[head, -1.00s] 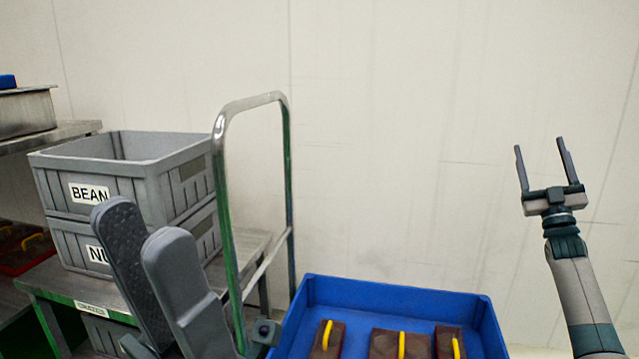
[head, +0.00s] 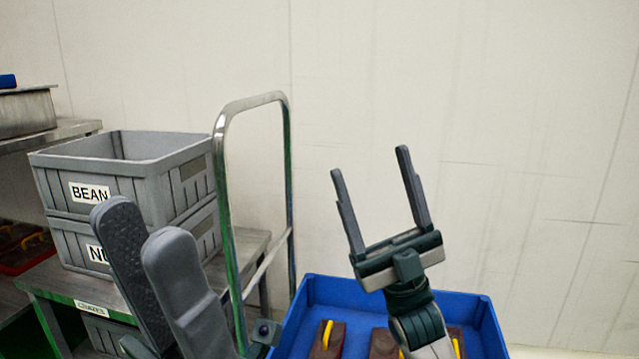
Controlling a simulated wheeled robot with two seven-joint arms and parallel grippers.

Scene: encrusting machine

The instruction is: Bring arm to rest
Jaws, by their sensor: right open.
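My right gripper (head: 372,192) is open and empty, with its fingers pointing up in front of the wall. Its wrist covers part of a blue bin (head: 312,290) at the bottom of the view. My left gripper (head: 142,232) is close to the camera at the lower left. Its two grey fingers point up, with a narrow gap between them and nothing seen in it. It overlaps the cart with the grey crates in the picture.
The blue bin holds brown blocks with yellow handles (head: 326,338). A metal shelf (head: 50,137) is at the left. The wall (head: 520,120) at the right is bare.

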